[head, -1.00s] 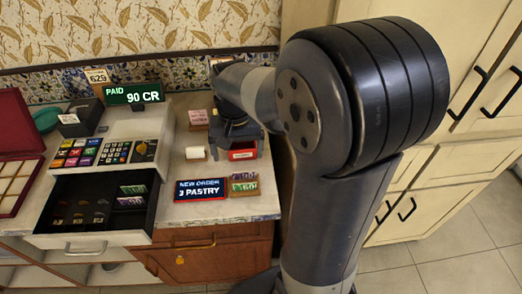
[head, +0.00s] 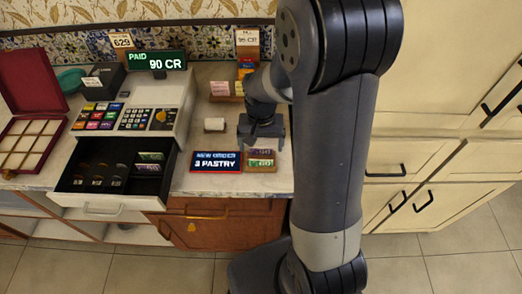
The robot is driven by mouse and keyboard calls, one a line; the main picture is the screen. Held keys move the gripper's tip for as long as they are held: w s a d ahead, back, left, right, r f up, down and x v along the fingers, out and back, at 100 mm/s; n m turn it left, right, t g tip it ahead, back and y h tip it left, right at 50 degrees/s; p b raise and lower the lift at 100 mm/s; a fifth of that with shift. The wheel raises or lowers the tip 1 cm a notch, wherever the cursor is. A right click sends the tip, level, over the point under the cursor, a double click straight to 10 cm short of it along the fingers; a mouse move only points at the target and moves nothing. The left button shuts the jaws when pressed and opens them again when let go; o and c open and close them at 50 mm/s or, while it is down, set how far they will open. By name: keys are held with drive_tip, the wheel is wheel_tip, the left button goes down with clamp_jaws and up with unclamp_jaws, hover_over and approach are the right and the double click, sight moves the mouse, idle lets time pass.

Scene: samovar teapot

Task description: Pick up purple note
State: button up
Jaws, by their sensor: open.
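A purple note (head: 260,153) lies in the back slot of a small wooden tray, right of the order display. A green note (head: 260,163) lies in front of it in the same tray. Another purple note (head: 149,168) lies in the open cash drawer, in front of a green one. My gripper (head: 261,142) is open and empty, pointing down just behind and above the small tray. Its fingers are close to the purple note there, but I cannot tell the height gap.
The cash register (head: 135,115) stands to the left with its drawer (head: 98,207) pulled out. The order display (head: 215,161) sits just left of the tray. A white roll (head: 214,124) stands behind it. A card stand (head: 247,42) is at the back wall.

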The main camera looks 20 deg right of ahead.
drive_tip(key=shift+f, duration=0.3)
drive_tip(key=shift+c, duration=0.2)
drive_tip(key=c, duration=1)
wheel_tip(320, 180, up, 15)
drive_tip(key=p, duration=0.4)
drive_tip(key=shift+a, duration=0.1)
idle(0.4)
